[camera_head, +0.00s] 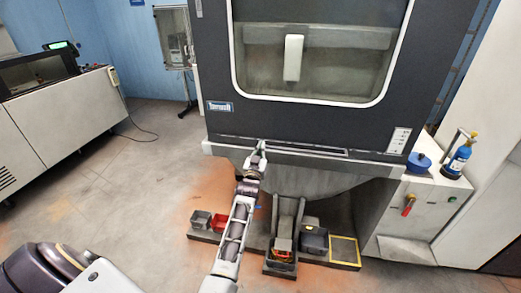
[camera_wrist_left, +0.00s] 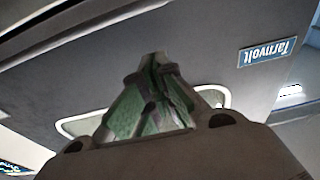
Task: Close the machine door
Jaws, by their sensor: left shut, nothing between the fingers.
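The machine door (camera_head: 225,60) is a dark panel with a white-framed window (camera_head: 318,80) and a white upright handle (camera_head: 293,58). It appears to cover the machine front in the head view; whether it is fully closed I cannot tell. My left gripper (camera_head: 260,146) is shut and empty at the lower edge of the dark front, below and left of the handle. In the left wrist view my left gripper (camera_wrist_left: 155,62) has its green-padded fingers together in front of the dark panel. A blue label (camera_wrist_left: 266,51) shows there upside down. My right gripper is out of view.
Below the machine are a red bin (camera_head: 221,221), a grey bin (camera_head: 201,219) and a dark case (camera_head: 314,239) on a low base. A blue bottle (camera_head: 457,160) and a blue pot (camera_head: 419,163) stand at the right. Floor is clear at the left.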

